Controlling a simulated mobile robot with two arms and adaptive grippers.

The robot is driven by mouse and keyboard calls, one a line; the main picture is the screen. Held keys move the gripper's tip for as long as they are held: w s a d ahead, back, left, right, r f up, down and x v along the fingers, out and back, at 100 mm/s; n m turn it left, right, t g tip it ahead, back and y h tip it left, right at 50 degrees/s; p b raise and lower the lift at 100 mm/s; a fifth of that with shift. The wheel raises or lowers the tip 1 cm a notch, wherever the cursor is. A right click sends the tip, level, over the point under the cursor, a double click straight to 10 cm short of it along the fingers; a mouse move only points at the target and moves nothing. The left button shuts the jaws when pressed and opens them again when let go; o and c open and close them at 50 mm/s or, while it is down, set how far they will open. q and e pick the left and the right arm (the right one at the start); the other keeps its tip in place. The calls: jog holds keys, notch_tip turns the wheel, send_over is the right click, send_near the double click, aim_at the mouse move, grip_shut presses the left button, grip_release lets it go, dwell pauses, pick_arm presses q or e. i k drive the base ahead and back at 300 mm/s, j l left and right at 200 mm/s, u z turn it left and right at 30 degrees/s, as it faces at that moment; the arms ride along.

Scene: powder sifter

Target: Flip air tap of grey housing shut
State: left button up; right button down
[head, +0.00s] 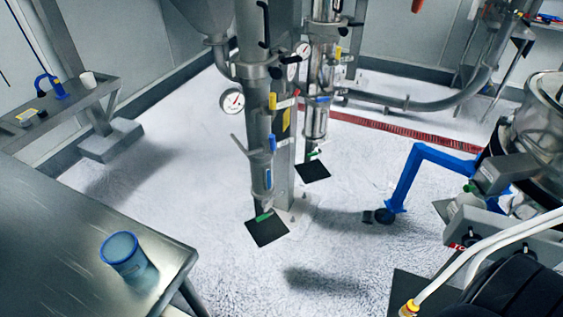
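Neither gripper shows in the head view. A grey housing (510,231) is at the right, beside the round steel sifter vessel (546,140). A small green part (469,188) sits near its upper left, too small to tell whether it is a tap lever. A white hose (470,250) with a yellow and red fitting (409,308) runs in front of the housing. I cannot make out the air tap or its position for sure. Other coloured handles, yellow (273,101) and blue (272,142), are on the grey vertical pipes in the middle.
A steel table (70,250) with a blue cup (123,254) stands at lower left. A blue frame leg with a black caster (384,216) stands left of the sifter. Black mats (266,232) lie under the pipes. The light floor (340,260) between table and sifter is open.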

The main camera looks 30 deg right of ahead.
aim_at(273, 143)
jog(key=k+j, duration=0.1)
jog(key=k, duration=0.95)
